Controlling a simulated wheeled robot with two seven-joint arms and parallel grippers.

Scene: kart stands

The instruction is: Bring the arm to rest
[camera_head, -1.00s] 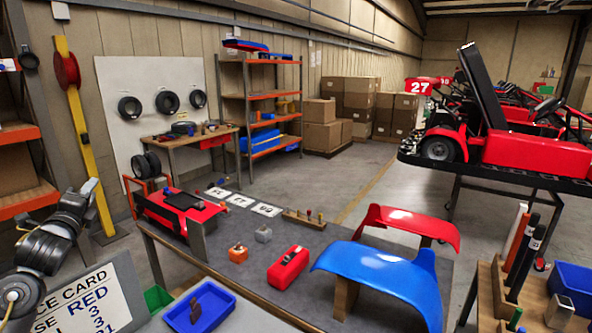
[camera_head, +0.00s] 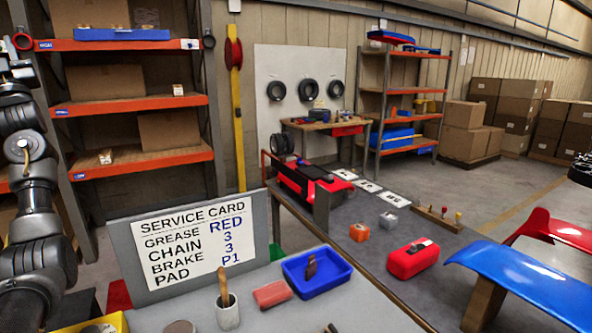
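One of my arms comes in along the left edge of the view, its dark grey links upright. Its gripper is not clearly visible; the top of the arm runs to the left picture edge.
The near table holds a blue tray (camera_head: 327,283) with a brown item, a red block (camera_head: 272,294) and a cup (camera_head: 228,313). Beyond are a red case (camera_head: 412,259), an orange block (camera_head: 359,232) and a blue panel (camera_head: 520,282).

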